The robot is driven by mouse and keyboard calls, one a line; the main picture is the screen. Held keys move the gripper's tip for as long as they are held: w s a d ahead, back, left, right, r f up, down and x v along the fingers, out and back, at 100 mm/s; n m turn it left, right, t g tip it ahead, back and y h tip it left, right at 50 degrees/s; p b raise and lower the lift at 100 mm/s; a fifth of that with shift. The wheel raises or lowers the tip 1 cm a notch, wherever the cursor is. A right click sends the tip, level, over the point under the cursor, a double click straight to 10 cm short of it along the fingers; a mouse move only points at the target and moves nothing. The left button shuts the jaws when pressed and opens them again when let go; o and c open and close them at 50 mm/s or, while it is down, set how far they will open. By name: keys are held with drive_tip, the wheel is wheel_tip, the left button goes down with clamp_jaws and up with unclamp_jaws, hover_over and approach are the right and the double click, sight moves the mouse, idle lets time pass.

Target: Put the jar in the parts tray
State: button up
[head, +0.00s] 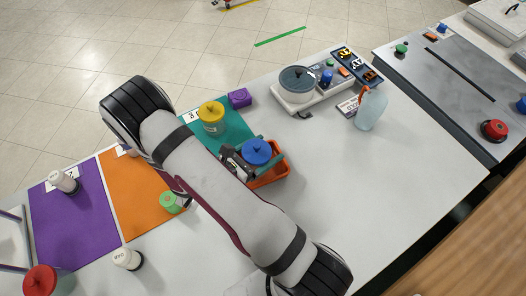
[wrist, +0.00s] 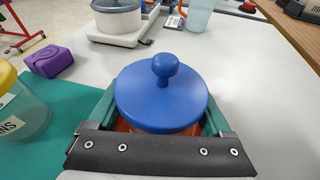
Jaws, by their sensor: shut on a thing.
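A jar with a blue lid (head: 256,151) and a round knob is between the fingers of my gripper (head: 258,157). In the wrist view the blue lid (wrist: 160,97) fills the middle, with a greenish finger (wrist: 104,108) on each side. My gripper is shut on this jar, which looks upright. Orange also shows below the lid in the wrist view (wrist: 122,126). The jar's lower body is hidden, so I cannot tell whether it touches the tray floor.
A yellow-lidded jar (head: 211,117) stands on the teal mat (head: 232,128) to the left. A purple block (head: 239,98) and a scale with a pot (head: 297,84) are behind. The white table (head: 400,170) is clear at the right front.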

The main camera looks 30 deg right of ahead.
drive_tip(key=shift+f, duration=0.3)
